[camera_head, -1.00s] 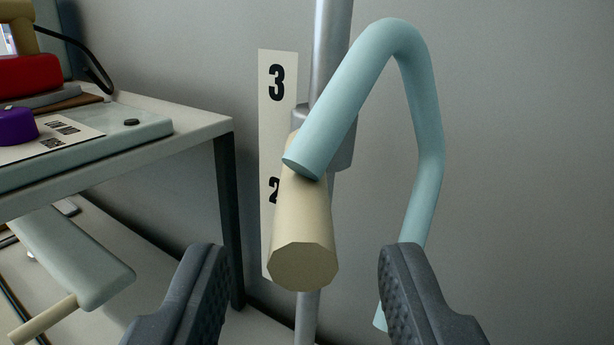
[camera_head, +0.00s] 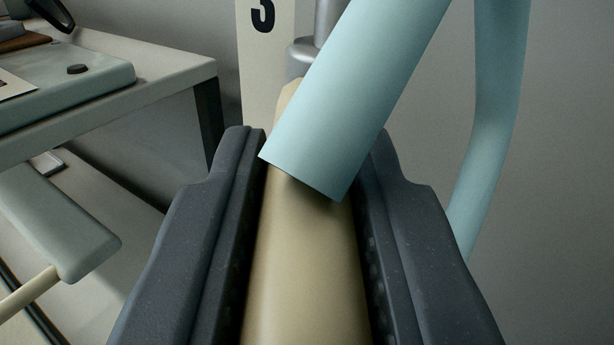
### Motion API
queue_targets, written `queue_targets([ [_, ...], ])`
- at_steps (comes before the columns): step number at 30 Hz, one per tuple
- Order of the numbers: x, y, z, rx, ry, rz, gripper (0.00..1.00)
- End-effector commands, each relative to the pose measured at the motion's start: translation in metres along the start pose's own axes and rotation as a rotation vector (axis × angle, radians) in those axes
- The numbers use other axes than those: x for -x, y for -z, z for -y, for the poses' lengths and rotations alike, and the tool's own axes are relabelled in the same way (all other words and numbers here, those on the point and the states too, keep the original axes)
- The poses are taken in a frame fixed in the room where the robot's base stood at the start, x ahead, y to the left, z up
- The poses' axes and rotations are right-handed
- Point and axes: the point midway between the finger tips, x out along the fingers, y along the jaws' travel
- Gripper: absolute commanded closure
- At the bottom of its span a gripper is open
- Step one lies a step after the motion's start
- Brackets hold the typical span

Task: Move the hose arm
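The hose arm has a beige, bar-like handle (camera_head: 305,270) that points toward me. A thick light-blue hose (camera_head: 355,95) crosses over the handle, its cut lower end above it. The hose also hangs down at the right (camera_head: 492,130). My gripper (camera_head: 315,150) has one dark finger on each side of the handle, closed against it, with the handle filling the gap. The hose end lies over the space between the fingertips. The handle's far end is partly hidden behind the hose.
A grey metal pole (camera_head: 328,22) with a collar stands behind the hose, beside a numbered white strip (camera_head: 262,70) showing a 3. A table (camera_head: 170,85) stands at the left, with a pale-green padded piece (camera_head: 60,225) below its top. A plain grey wall is at the right.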

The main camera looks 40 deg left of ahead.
Motion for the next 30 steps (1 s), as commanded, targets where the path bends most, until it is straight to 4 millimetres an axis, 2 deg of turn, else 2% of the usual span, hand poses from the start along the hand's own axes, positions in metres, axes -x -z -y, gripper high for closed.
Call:
queue_targets([
  [5,0.000,-0.008,-0.001,-0.002,-0.003,-0.001,1.00],
  [12,0.000,-0.045,0.001,-0.002,-0.003,-0.001,1.00],
  [20,0.000,-0.044,0.001,0.000,-0.004,-0.002,1.00],
  [21,0.000,-0.043,0.001,0.000,-0.004,-0.002,0.75],
  [23,0.000,-0.044,0.001,0.000,-0.004,-0.001,0.59],
  [30,0.000,-0.044,0.002,0.000,-0.001,-0.001,0.59],
])
